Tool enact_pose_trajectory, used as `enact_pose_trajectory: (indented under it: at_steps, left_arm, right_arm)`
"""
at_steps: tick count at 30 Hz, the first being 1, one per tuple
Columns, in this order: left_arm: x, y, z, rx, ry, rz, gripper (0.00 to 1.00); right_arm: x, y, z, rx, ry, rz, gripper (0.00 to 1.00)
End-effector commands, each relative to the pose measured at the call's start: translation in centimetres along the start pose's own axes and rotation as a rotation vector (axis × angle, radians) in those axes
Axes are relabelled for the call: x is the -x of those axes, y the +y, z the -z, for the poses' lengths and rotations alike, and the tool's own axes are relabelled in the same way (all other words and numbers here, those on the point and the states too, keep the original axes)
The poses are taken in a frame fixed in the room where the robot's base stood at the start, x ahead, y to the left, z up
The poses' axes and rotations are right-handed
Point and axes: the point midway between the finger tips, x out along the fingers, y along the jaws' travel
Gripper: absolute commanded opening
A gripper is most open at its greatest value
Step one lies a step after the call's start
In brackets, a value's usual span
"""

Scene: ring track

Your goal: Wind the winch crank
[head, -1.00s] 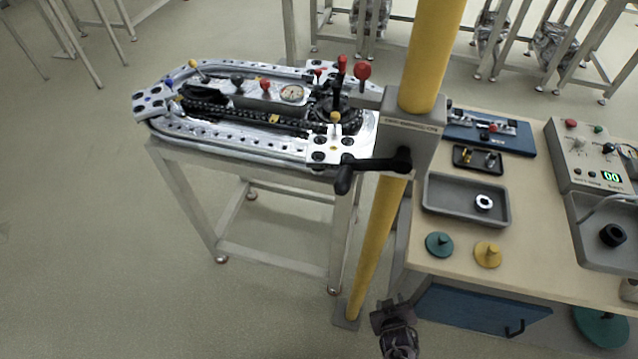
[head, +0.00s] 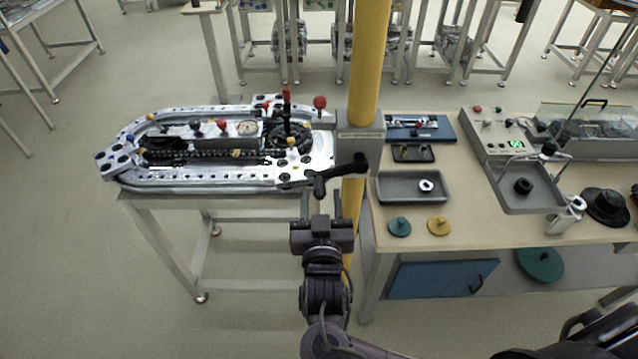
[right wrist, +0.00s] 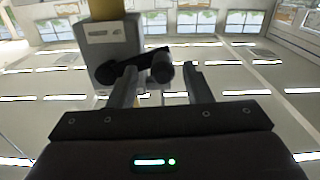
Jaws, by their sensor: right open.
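The winch is a grey box (head: 362,136) on a yellow post (head: 368,55). Its black crank (head: 345,169) points left from the hub, with the handle (head: 319,187) at its left end. My right gripper (head: 321,205) is open and empty, just below the handle in the head view. In the right wrist view the winch box (right wrist: 108,48) is at upper left. The crank handle (right wrist: 164,70) shows between the tips of the open right gripper (right wrist: 161,78), seemingly just beyond them; contact cannot be told. My left gripper is not in view.
A metal ring track (head: 190,182) on a stand is left of the post. A wooden table (head: 470,232) on the right bears a grey tray (head: 385,199), a control box (head: 482,125) and teal and yellow knobbed discs. Open floor lies at left.

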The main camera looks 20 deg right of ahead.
Motion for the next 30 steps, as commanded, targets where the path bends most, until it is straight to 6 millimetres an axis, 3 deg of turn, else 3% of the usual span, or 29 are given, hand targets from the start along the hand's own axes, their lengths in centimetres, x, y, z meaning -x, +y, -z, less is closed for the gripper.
enact_pose_trajectory:
  at_steps: [7,17,27,30]
  left_arm:
    - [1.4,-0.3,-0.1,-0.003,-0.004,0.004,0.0]
    - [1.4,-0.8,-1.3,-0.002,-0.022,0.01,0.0]
    - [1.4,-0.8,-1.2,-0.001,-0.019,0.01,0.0]
    - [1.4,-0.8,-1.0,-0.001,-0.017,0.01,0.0]
  right_arm:
    - [-3.2,0.0,0.1,0.001,-0.001,0.0,0.45]
    - [-3.7,0.0,-0.1,-0.001,-0.002,0.0,0.45]
    - [-3.7,0.0,-0.1,-0.001,-0.002,0.0,0.03]
    - [-3.7,0.0,-0.1,-0.001,-0.002,0.0,0.0]
